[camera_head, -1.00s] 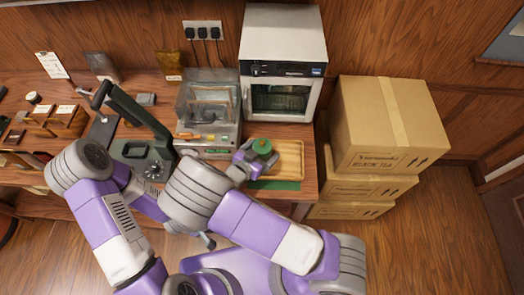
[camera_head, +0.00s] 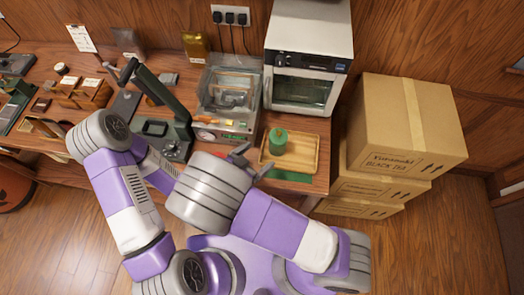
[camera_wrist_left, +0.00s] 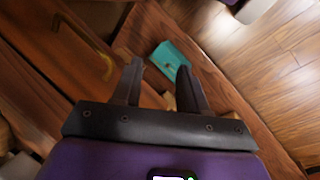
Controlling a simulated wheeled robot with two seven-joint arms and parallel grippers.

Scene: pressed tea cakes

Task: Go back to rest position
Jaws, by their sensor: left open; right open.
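My right gripper (camera_head: 250,162) is open and empty in the head view, just left of a wooden tray (camera_head: 310,168). A green round item with a small knob on top (camera_head: 278,140) stands upright on the tray, apart from the fingers. My left gripper (camera_wrist_left: 159,68) shows in the left wrist view, open, with nothing between its fingertips. A teal flat item (camera_wrist_left: 168,58) lies on the wood beyond those fingertips. I cannot make out the left gripper in the head view, where arm links cover the front of the table.
Stacked cardboard boxes (camera_head: 405,125) rise at the right. Open floor (camera_head: 430,250) lies in front of the boxes.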

